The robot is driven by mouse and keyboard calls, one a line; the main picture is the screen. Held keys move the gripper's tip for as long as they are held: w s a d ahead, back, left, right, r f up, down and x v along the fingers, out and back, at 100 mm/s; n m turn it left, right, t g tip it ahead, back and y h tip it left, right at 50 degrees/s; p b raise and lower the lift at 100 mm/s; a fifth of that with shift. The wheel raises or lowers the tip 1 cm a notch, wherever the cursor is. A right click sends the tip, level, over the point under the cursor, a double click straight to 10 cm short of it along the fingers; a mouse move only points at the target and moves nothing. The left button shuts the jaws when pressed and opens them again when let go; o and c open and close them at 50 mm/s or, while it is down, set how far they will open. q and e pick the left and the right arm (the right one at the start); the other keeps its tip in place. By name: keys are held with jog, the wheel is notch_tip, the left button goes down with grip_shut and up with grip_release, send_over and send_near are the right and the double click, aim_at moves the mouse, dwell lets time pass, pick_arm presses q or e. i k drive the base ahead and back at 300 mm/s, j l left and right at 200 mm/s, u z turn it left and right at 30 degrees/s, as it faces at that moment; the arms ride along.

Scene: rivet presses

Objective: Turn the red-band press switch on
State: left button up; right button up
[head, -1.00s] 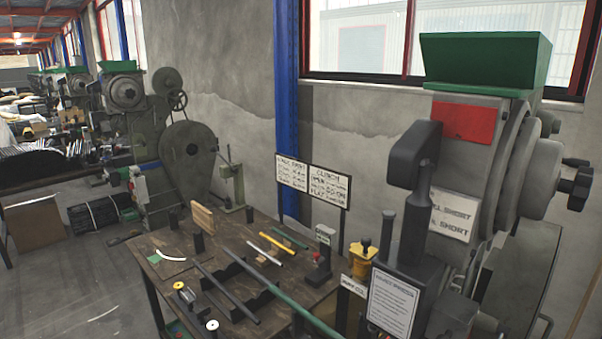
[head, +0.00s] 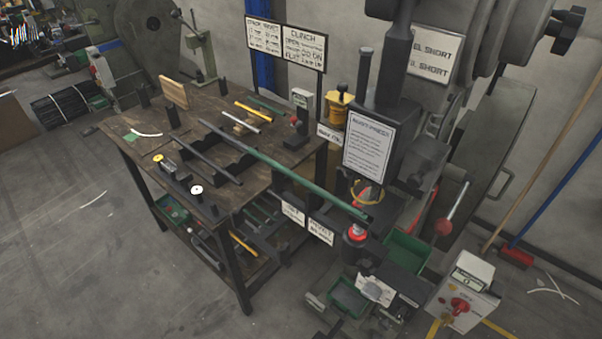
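The near press (head: 385,125) stands at the right, with a white instruction sign (head: 369,150) on its front. Its upper part is cut off by the top edge, so no red band shows on it now. A pale control box (head: 463,290) stands low at the lower right. It has a red rotary knob (head: 460,305) on its face and a small label plate above the knob. I cannot read the switch's on or off position. Neither of my grippers is in view.
A wooden workbench (head: 225,112) with rods, blocks and small parts stands left of the press. Green bins (head: 405,251) sit low in front of the press.

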aim_at(460, 305)
jog(key=z, duration=1.6)
